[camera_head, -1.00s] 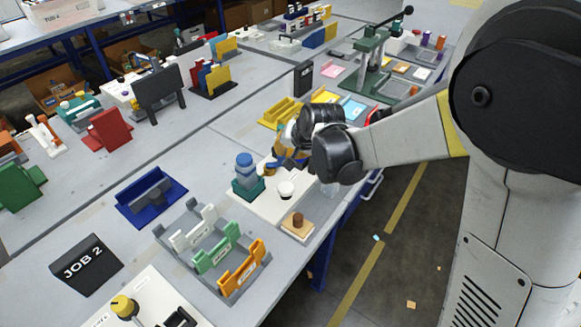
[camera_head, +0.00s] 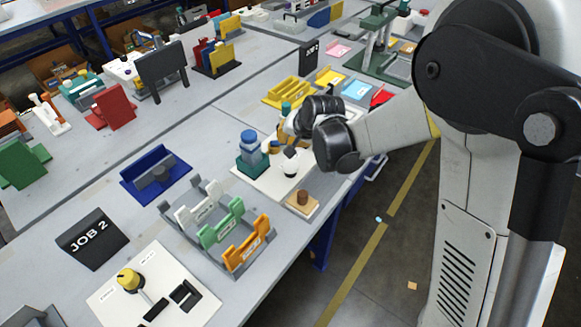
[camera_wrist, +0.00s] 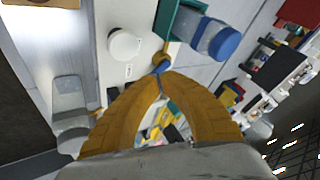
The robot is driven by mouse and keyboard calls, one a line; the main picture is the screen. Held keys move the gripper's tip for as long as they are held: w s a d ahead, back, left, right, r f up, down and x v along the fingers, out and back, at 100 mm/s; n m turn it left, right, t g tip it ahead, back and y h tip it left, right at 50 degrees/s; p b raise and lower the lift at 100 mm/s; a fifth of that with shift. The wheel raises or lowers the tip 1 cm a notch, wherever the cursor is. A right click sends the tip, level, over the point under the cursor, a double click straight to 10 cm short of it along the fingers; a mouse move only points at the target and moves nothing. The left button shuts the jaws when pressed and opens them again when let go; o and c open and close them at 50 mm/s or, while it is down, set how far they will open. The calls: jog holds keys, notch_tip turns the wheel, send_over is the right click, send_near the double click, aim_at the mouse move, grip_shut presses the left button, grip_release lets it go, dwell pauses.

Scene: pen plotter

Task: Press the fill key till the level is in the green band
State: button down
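A white panel (camera_head: 262,183) stands on the bench, with a white round key or cup-like piece (camera_head: 290,169) on it. In the wrist view this piece (camera_wrist: 125,44) looks like a round white button, with a small unreadable label beside it. My gripper (camera_head: 281,150) is above the panel, close to the round piece. A clear, greyish block-like vessel (camera_wrist: 70,100) is at left. I cannot make out a level or green band.
Coloured racks (camera_head: 221,232) are nearby.

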aim_at(288, 163)
notch_tip(288, 163, down, 7)
jog(key=b, duration=0.4)
jog(key=shift+r, duration=0.2)
dwell(1.0)
jog(key=shift+f+b, duration=0.4)
jog(key=shift+b, duration=0.2)
jog(key=shift+f+b, duration=0.6)
jog(key=shift+f, duration=0.1)
dwell(0.5)
jog(key=shift+r, duration=0.1)
jog(key=shift+r+p, duration=0.8)
jog(key=shift+r, duration=0.25)
jog(key=shift+r+p, duration=1.75)
jog(key=shift+r, duration=0.75)
